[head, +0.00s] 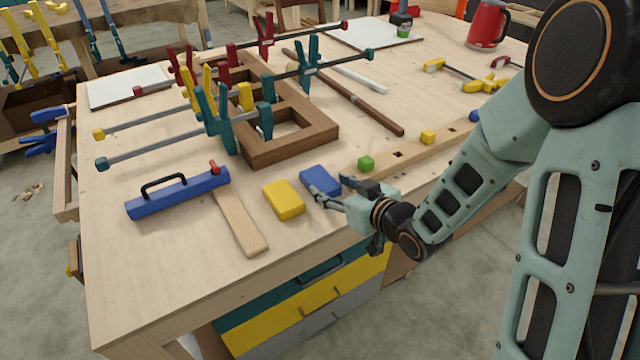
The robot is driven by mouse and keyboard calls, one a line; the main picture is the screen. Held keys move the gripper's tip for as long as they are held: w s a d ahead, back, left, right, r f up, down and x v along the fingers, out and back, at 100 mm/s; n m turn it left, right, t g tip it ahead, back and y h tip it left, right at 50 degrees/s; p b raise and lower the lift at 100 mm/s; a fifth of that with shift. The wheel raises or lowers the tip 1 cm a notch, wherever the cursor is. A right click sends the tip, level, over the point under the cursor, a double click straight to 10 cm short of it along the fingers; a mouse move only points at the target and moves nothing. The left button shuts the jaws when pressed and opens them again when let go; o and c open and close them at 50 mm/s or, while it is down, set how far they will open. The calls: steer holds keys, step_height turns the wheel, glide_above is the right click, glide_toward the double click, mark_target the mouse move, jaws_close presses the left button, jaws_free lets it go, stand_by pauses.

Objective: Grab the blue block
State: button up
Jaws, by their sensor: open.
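The blue block (320,180) lies on the wooden workbench (180,270) near its front edge, just right of a yellow block (284,200). My gripper (328,190) comes in from the right, with its fingers at the blue block. One finger lies in front of the block's near side and the other is by its right end. The gripper is open. I cannot tell whether the fingers touch the block, and its lower right part is hidden behind them.
A wooden frame with several clamps (290,150) stands behind the block. A blue tool with a black handle (178,192) and a wood strip (240,222) lie to the left. The front left bench top is clear.

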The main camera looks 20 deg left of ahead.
mark_target(321, 181)
steer(key=x, duration=0.4)
steer(key=shift+w+a, duration=0.2)
steer(key=shift+c, duration=0.2)
steer(key=c, duration=0.9)
steer(key=shift+r, duration=0.1)
